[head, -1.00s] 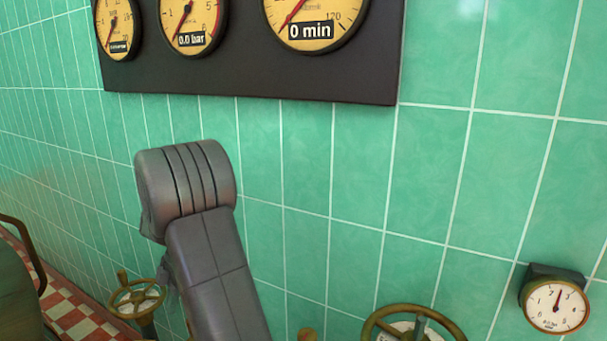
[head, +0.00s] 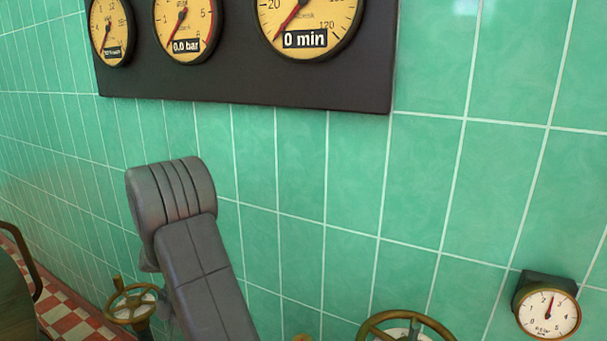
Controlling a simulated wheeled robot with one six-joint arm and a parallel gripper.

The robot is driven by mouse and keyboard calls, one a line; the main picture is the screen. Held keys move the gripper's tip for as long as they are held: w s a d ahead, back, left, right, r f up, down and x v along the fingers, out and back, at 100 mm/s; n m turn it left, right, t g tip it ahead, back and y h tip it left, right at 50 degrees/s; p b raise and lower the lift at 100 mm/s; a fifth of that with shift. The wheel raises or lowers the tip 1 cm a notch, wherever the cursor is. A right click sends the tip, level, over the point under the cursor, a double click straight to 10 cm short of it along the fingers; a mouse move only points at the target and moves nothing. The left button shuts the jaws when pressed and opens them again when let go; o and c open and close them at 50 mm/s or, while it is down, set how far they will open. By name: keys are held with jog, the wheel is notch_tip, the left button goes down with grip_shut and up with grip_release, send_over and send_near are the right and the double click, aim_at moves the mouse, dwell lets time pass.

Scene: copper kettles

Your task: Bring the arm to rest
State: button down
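My grey arm rises from the bottom of the head view, left of centre, and bends at a ribbed joint in front of the green tiled wall (head: 440,150). My gripper does not show in this view, so its state and anything in it are hidden.
A black panel (head: 250,85) with yellow gauges hangs above my arm. A brass handwheel (head: 132,300) stands at lower left and another handwheel (head: 405,325) at bottom centre. A small white gauge (head: 548,312) is at lower right. Red and white checkered floor (head: 65,322) shows at lower left.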

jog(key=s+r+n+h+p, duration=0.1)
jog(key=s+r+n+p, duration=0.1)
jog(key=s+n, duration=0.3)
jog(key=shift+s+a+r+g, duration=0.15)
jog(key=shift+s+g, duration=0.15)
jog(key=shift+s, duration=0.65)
